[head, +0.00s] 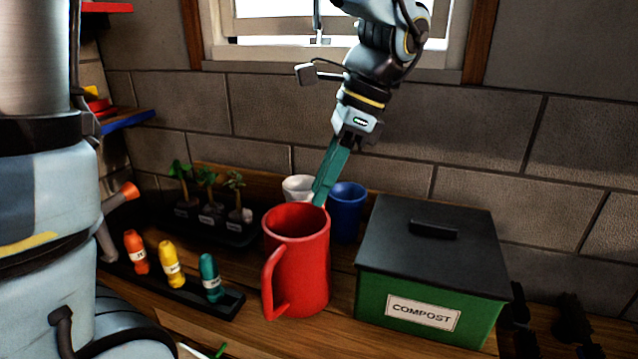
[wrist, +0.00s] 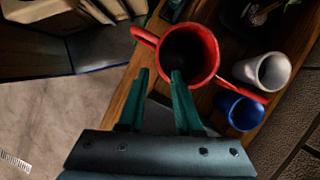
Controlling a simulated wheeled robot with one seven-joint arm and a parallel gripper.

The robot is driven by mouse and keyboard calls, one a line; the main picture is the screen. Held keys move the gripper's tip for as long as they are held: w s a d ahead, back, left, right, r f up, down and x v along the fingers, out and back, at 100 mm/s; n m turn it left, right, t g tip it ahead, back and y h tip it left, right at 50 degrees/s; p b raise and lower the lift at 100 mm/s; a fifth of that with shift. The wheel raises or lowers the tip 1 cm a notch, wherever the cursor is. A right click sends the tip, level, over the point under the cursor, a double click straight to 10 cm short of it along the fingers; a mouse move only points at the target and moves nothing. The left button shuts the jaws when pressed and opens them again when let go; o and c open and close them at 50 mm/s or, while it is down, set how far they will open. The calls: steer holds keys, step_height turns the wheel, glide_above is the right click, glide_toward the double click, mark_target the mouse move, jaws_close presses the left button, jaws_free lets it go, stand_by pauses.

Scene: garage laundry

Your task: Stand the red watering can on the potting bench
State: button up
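The red watering can (head: 312,265) stands upright on the wooden potting bench (head: 245,338), with its handle toward the front left. In the wrist view the can (wrist: 216,52) shows its dark open mouth, its handle at the upper left and a red spout pointing right. My gripper (wrist: 158,76) is open, its two teal fingers apart. One fingertip overlaps the can's near rim and the other is left of the can. In the head view my gripper (head: 320,200) points down at the can's far rim; whether it touches the rim cannot be told.
A green compost bin (head: 372,300) with a black lid stands close right of the can. White (head: 298,187) and blue (head: 347,205) cups stand behind it. A seedling tray (head: 215,232) and a black rack (head: 228,304) with orange, yellow and teal bottles are left.

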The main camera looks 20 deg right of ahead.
steer(key=w+a+f+n+h, duration=0.1)
steer(key=w+a+f+n, duration=0.2)
steer(key=a+n, duration=0.3)
steer(key=w+a+f+n+h, duration=0.2)
steer(key=w+a+f+n, duration=0.1)
steer(key=a+n, duration=0.4)
steer(key=w+a+f+n+h, duration=0.1)
steer(key=w+a+f+n, duration=0.2)
steer(key=a+n, duration=0.4)
steer(key=a+f, duration=0.1)
steer(key=a, duration=0.3)
steer(key=shift+w+f+t+h, duration=0.3)
steer(key=shift+w+f, duration=0.1)
